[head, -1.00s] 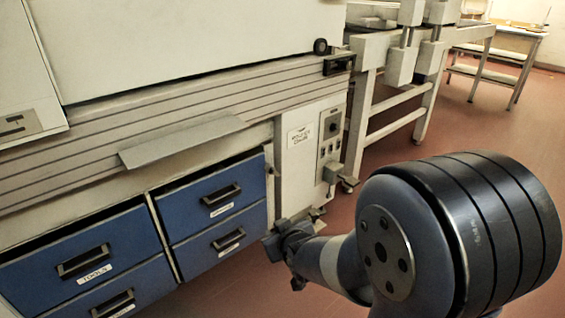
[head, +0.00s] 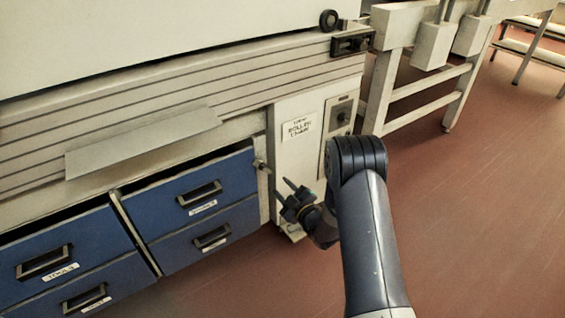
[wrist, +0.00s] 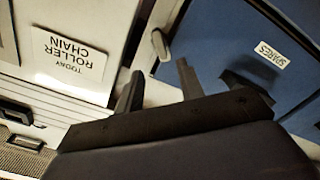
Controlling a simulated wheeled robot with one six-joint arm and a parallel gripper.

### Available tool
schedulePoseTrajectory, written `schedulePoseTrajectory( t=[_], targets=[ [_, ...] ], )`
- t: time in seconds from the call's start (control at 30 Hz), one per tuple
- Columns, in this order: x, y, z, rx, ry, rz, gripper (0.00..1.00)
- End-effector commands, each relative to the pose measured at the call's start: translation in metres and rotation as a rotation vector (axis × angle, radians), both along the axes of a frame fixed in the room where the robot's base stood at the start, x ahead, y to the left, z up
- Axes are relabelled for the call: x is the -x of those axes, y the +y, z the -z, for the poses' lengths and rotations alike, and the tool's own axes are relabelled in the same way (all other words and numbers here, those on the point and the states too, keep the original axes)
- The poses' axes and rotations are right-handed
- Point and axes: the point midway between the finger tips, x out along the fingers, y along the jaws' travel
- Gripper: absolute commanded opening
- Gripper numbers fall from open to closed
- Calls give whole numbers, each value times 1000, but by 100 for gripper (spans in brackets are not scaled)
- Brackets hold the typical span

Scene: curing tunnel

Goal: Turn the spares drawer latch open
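The spares drawer (head: 190,193) is the blue upper right drawer in the head view. It fills the right of the wrist view (wrist: 235,35), with a white SPARES label.
More blue drawers (head: 68,252) stand left and below. A grey shelf flap (head: 145,140) juts out above them. A white panel with a ROLLER CHAIN note (wrist: 74,58) is beside the latch. Red floor (head: 480,210) is open at right.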

Motion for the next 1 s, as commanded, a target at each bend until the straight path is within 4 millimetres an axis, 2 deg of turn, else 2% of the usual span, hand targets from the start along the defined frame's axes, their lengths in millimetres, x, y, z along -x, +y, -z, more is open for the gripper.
schedulePoseTrajectory(
  t=[0.13, 0.23, 0.5, 0.7, 1.0],
  targets=[
    [-3, 6, 5, 2, -17, -15, 36],
    [-12, 12, 5, 0, -20, -16, 36],
    [-53, 40, 7, 1, -18, -15, 36],
    [-77, 56, 6, 0, -16, -13, 36],
    [-89, 63, 4, 0, -14, -12, 36]
  ],
)
